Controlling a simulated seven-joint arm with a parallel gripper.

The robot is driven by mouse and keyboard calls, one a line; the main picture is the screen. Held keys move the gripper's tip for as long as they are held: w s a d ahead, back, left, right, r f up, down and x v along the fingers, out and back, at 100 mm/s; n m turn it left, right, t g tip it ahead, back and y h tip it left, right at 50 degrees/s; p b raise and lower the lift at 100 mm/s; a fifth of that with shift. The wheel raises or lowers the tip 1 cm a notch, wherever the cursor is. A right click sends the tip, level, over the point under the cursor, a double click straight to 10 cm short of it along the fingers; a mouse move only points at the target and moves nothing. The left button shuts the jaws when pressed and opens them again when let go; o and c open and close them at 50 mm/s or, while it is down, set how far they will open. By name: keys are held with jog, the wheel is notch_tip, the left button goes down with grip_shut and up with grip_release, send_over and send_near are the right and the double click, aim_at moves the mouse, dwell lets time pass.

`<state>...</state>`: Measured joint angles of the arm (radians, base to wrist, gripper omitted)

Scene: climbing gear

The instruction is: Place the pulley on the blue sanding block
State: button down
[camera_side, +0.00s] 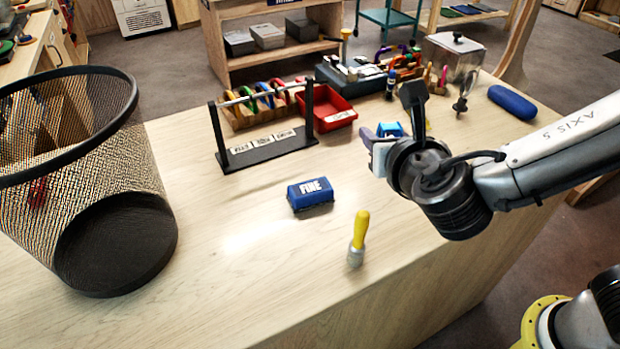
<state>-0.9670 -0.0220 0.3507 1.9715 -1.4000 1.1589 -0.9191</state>
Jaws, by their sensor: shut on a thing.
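The blue sanding block (310,193), marked FINE, lies flat on the wooden bench near the middle, with nothing on top. My gripper (381,141) is above the bench, to the right of and behind the block in the picture, clear of it. It is shut on a small blue thing (391,129), which I take to be the pulley. My wrist and fingers hide much of it, so its shape is unclear.
A tall mesh bin (105,170) stands at left. A black rack (265,150) with a rail, a red tray (325,112) and several tools stand behind the block.

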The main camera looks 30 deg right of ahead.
jog(key=w+a+f, duration=0.1)
jog(key=w+f, duration=0.1)
jog(key=w, duration=0.1)
jog(key=w+a+f, duration=0.2)
jog(key=w+f, duration=0.1)
jog(key=w, duration=0.1)
jog(key=w+a+f, duration=0.2)
jog(key=w+f, duration=0.1)
jog(key=w, duration=0.1)
jog(key=shift+a+f, duration=0.15)
jog(key=shift+w+a+f, duration=0.25)
jog(key=shift+w+f, duration=0.2)
jog(key=shift+f, duration=1.8)
jog(key=c, duration=0.5)
grip_release()
jog(key=shift+f, duration=0.15)
